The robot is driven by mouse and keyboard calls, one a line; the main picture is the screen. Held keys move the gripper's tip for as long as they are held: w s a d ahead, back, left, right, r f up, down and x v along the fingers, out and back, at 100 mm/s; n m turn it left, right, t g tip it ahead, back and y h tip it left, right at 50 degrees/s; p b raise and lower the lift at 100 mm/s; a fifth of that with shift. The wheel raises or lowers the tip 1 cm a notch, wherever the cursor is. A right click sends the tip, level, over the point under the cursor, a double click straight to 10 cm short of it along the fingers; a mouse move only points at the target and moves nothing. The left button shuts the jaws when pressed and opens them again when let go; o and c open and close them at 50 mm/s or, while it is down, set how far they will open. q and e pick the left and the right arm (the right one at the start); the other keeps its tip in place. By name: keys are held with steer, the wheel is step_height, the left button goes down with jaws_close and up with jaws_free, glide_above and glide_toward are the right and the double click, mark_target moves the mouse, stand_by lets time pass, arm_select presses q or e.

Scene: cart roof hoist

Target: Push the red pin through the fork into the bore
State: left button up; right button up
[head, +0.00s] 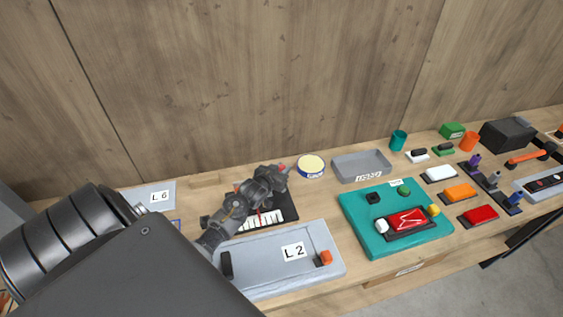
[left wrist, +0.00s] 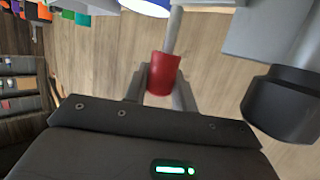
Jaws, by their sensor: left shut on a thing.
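My left gripper (head: 272,178) is over the back of the workbench, above a black plate with white stripes (head: 262,221). In the left wrist view the left gripper (left wrist: 160,82) is shut on the red pin (left wrist: 163,74), with one finger on each side of its red grip. A grey shaft runs from the grip toward the top of that view. A bit of the pin's red (head: 282,167) shows at the gripper's tip in the head view. I cannot make out the fork or bore for certain. My right gripper is not in view.
A grey L 2 panel (head: 268,281) lies in front of the gripper. A round yellow-topped tin (head: 311,166), a grey tray (head: 361,167) and a teal board (head: 358,219) stand to its right. A wooden wall rises behind the bench.

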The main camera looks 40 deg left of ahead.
arm_select(q)
steer(key=shift+f, duration=0.3)
stand_by(0.5)
steer(key=shift+r, duration=0.25)
stand_by(0.6)
